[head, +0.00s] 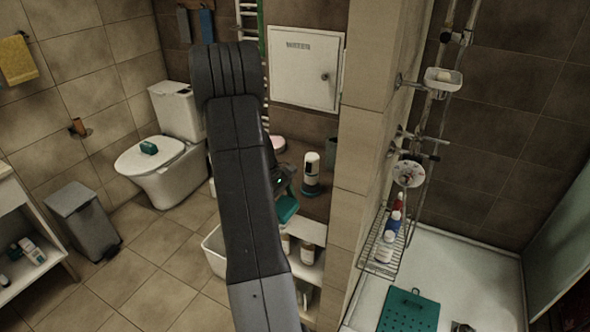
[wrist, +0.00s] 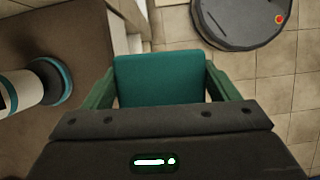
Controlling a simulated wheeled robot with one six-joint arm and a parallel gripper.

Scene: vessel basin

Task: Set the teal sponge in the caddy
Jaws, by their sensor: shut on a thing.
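The teal sponge (wrist: 160,80) is a flat-faced block between the two green fingers of my gripper (wrist: 160,88), which is shut on it. In the head view the sponge (head: 287,209) hangs just right of my dark arm, beside the brown counter, and my gripper (head: 284,193) is partly hidden by the arm. A wire caddy (head: 371,264) with several bottles in it is at the right, on the shower side of the tiled wall. My gripper is apart from it, left of that wall.
A white bottle with a dark base (head: 311,175) stands on the brown counter (head: 318,206), close to the sponge; it also shows in the wrist view (wrist: 17,92). The tiled wall end (head: 358,180) separates counter and shower. A small teal object (head: 148,147) lies on the toilet lid.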

